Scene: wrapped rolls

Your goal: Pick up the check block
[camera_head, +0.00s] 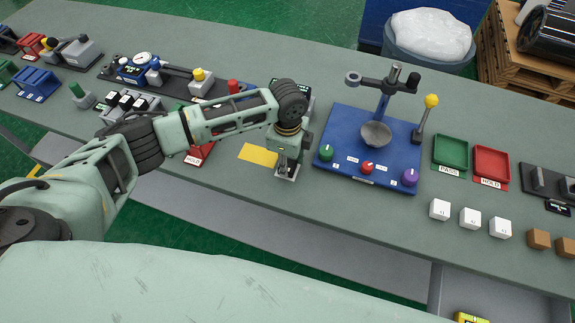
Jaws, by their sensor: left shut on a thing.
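My left gripper (288,166) reaches down to the grey table near its front edge, just right of a yellow rectangle (258,155). It is shut on a small pale grey block, probably the check block, mostly hidden between the fingers. Whether the block is clear of the table I cannot tell. My right gripper is not in view.
A blue fixture board (335,180) with coloured knobs and a grey bowl (376,134) stands close to the right. Beyond it are a green tray (451,152), a red tray (491,165), white cubes (470,218) and brown cubes (539,239). Devices crowd the left.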

